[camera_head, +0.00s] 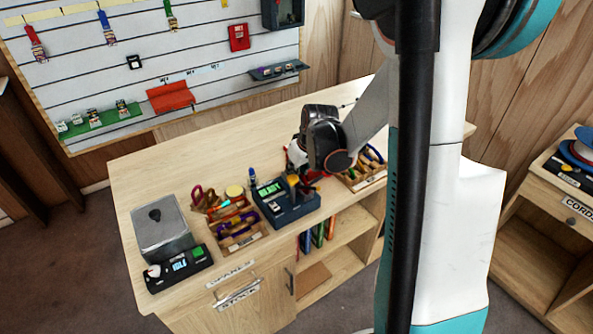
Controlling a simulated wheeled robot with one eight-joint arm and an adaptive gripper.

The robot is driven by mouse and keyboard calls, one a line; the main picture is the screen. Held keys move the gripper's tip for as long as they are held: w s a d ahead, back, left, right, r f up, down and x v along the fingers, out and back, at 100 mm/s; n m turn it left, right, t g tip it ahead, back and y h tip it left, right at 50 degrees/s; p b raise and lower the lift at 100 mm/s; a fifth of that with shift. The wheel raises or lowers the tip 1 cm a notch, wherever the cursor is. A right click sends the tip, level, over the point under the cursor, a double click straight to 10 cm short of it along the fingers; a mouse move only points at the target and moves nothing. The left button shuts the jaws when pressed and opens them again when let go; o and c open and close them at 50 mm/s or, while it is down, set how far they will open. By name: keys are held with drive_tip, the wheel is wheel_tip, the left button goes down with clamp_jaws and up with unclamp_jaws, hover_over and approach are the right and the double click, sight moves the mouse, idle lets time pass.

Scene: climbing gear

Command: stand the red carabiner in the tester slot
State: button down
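The tester (285,213) is a dark blue-grey box near the front edge of the bench, with a green lit display reading READY. A small orange-yellow part shows on its top right, and its slot is too small to make out. My gripper (296,162) is low over the bench, just behind the tester. Its fingers are small and partly hidden, so I cannot tell whether they hold anything. A bit of red (314,176) shows beside my gripper; I cannot tell if it is a carabiner. Red carabiner-like loops (197,196) stand to the left of the tester.
Wooden trays with purple (237,222) and with blue and yellow carabiners (374,154) flank the tester. A scale (163,232) with a display unit (180,267) stands at left. A small blue bottle (253,179) stands behind the tester. The back left of the bench is clear.

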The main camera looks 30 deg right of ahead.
drive_tip(key=shift+f+b, duration=0.65)
drive_tip(key=c, duration=1.6)
unclamp_jaws()
drive_tip(key=shift+c, duration=0.2)
drive_tip(key=shift+r, duration=0.1)
